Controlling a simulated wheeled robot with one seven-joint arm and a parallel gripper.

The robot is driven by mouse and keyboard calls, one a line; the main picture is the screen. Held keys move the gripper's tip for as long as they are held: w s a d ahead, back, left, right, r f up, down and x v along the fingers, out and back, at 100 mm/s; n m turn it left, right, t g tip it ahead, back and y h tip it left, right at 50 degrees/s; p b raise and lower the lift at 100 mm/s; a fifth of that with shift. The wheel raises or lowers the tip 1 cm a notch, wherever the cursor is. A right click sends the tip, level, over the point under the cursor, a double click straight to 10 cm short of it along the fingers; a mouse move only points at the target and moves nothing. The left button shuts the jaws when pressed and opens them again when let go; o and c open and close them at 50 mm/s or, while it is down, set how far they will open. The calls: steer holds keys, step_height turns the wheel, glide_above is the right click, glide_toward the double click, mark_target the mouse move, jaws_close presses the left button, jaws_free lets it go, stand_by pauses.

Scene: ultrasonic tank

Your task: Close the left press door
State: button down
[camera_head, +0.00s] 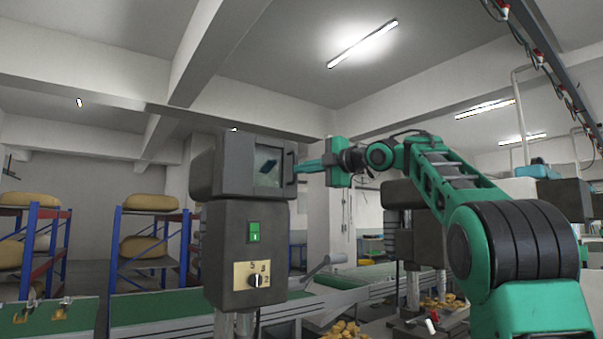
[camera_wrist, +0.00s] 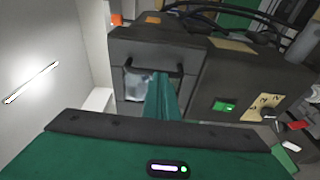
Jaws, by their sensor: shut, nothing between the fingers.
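The left press (camera_head: 222,170) is a dark grey box head on a control column. Its door (camera_head: 268,168) has a small glass pane and a dark upright handle bar along its right edge. The door looks about flush with the head; I cannot tell whether it is fully shut. My gripper (camera_head: 298,167) is shut and empty, its teal fingers pointing left at the handle side. In the wrist view my gripper (camera_wrist: 163,80) reaches the door front, beside the pane (camera_wrist: 138,87) and under the dark handle (camera_wrist: 152,67). Whether the fingertips touch is unclear.
A green switch (camera_head: 254,232) and a dial (camera_head: 256,281) sit on the column below the door. A second press (camera_head: 402,194) stands behind my arm. A green conveyor (camera_head: 150,304) runs low behind the left press, and blue racks (camera_head: 118,250) stand at the left.

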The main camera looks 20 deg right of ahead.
steer(key=s+d+r, duration=0.1)
steer(key=s+d, duration=0.6)
steer(key=s, duration=0.2)
steer(key=shift+d, duration=0.1)
steer(key=d+f+m+g+h, duration=0.1)
steer(key=d+f+m+h, duration=0.2)
steer(key=f+m, duration=0.3)
steer(key=d+f+m+g+h, duration=0.1)
steer(key=d+f+m+h, duration=0.15)
steer(key=f+m, duration=0.35)
steer(key=s+d+f+m+g+h, duration=0.15)
steer(key=s+f+m, duration=0.25)
steer(key=f, duration=0.7)
steer(key=s+a+f+m+g+h, duration=0.1)
steer(key=s+f+m+g, duration=0.25)
steer(key=f, duration=0.65)
steer(key=s+a+f+m+g, duration=0.3)
steer(key=s+f+m+g, duration=0.1)
steer(key=s+f, duration=1)
steer(key=s+a+f+m+g, duration=0.4)
steer(key=s+f, duration=1.1)
steer(key=s, duration=0.4)
steer(key=shift+f+m+g+y, duration=0.25)
steer(key=shift+m+g+y, duration=0.05)
steer(key=shift+m+g, duration=0.55)
